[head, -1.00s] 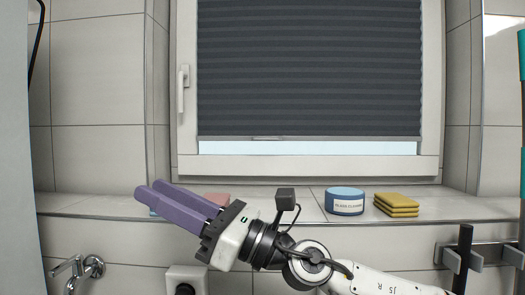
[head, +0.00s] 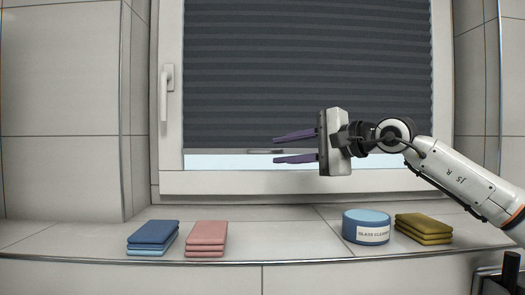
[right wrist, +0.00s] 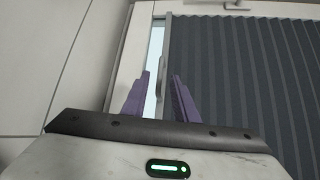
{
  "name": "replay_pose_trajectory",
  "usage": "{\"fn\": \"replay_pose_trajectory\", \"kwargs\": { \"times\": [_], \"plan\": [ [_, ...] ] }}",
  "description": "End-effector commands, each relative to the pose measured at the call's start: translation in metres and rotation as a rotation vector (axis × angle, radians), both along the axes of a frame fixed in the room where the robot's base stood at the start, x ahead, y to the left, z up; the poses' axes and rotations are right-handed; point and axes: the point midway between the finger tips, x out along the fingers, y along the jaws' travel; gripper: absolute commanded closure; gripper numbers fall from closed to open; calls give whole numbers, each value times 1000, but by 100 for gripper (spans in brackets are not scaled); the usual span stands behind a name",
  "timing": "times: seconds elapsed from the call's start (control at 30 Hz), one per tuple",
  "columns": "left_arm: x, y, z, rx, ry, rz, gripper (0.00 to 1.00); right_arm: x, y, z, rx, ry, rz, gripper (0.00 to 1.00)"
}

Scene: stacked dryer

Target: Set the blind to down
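The dark grey pleated blind (head: 300,75) covers most of the window. A narrow strip of bright glass (head: 215,161) shows below its bottom rail (head: 225,152). A small grey tab (head: 262,152) sits at the middle of the rail. My right gripper (head: 277,149) is open, its purple fingers pointing left, one above and one below the rail's height at the tab. In the right wrist view, the tab (right wrist: 161,84) shows between the two spread fingers (right wrist: 158,90), with no clear contact. The blind (right wrist: 245,65) also fills the right of that view. My left gripper is not in view.
On the tiled sill (head: 290,240) lie blue cloths (head: 152,236), pink cloths (head: 207,236), a glass cleaner tub (head: 366,226) and yellow cloths (head: 424,228). A white window handle (head: 165,92) is on the left frame. The sill's middle is clear.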

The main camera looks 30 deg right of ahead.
Motion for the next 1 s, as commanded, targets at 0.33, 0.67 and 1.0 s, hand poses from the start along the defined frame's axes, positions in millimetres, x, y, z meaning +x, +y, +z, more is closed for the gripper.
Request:
{"fn": "replay_pose_trajectory", "kwargs": {
  "times": [0.33, 0.67, 1.0],
  "plan": [
    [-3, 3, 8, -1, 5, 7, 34, 54, 15, -6, 0, -1, 2, 74],
    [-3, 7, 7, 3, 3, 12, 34, 63, 17, -9, 1, -2, 2, 74],
    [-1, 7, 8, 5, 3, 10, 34, 62, 17, -9, 1, -1, 2, 100]
  ]
}}
